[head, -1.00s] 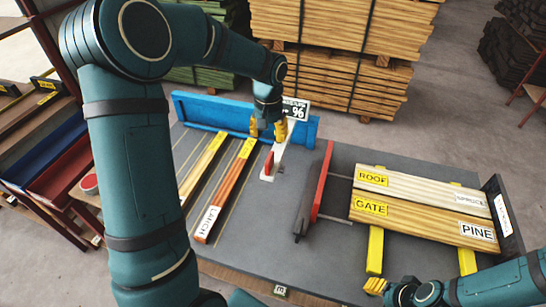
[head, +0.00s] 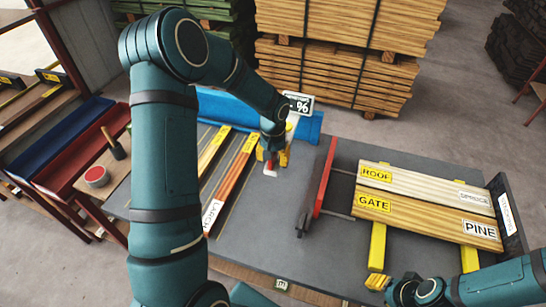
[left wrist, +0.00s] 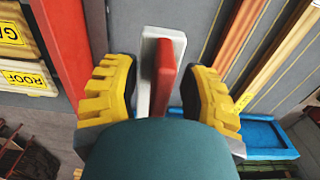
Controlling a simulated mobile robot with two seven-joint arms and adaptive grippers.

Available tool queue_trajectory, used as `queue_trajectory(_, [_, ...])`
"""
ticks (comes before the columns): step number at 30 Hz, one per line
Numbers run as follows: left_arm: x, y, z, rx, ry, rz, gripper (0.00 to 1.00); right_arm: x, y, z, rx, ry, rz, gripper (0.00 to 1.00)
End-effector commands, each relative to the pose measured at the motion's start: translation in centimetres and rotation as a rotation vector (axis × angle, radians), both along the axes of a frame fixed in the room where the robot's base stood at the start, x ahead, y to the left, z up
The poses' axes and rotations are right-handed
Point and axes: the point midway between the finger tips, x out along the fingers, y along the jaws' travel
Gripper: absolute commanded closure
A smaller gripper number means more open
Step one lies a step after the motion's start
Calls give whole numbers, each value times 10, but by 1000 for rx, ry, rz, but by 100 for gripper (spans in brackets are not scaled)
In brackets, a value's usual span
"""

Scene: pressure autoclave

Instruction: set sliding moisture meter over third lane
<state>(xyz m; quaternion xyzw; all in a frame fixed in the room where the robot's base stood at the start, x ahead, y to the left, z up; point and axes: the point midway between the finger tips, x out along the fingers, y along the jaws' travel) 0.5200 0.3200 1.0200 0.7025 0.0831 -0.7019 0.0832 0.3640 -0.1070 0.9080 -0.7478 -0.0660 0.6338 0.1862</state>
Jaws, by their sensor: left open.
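The moisture meter has a white base (head: 271,173) with an upright red handle (head: 268,164) and a display sign marked % (head: 300,104) at the back. My left gripper (head: 272,158) is open and low at the handle. In the left wrist view the red handle (left wrist: 164,85) stands between its yellow fingers (left wrist: 160,95), with a visible gap on each side. The base is partly hidden by the gripper. Left of the meter lie lanes with a yellow-tagged pale strip (head: 212,150) and reddish LARCH boards (head: 232,180). My right gripper (head: 377,282) is at the lower right, fingers together or apart unclear.
A blue rail (head: 225,105) runs along the table's back edge. A red bar (head: 324,175) stands right of the meter, beside ROOF and GATE boards (head: 420,205). Bare grey table (head: 265,225) lies in front of the meter. Stacked lumber (head: 335,75) is behind.

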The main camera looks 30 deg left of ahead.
Motion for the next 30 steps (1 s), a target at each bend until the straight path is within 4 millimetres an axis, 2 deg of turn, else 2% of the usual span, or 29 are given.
queue_trajectory(2, [0,0,0,0,0,0,56,0,0,0,0,0,0,53])
queue_trajectory(3, [0,0,0,0,0,0,61,0,0,0,0,0,0,53])
queue_trajectory(5, [0,0,0,0,0,0,82,0,0,0,0,0,0,53])
queue_trajectory(6, [0,0,0,0,0,0,96,0,0,0,0,0,0,53])
queue_trajectory(7, [0,0,0,0,1,0,100,0,0,0,0,0,0,53])
queue_trajectory(16, [0,0,0,0,1,0,100,0,0,0,0,0,0,53])
queue_trajectory(20, [-2,7,-1,1,2,2,100,0,0,0,0,0,0,53])
queue_trajectory(25, [-9,35,-1,1,3,7,100,0,0,0,0,0,0,53])
queue_trajectory(30, [-20,78,-1,2,4,9,100,0,0,1,0,0,0,53])
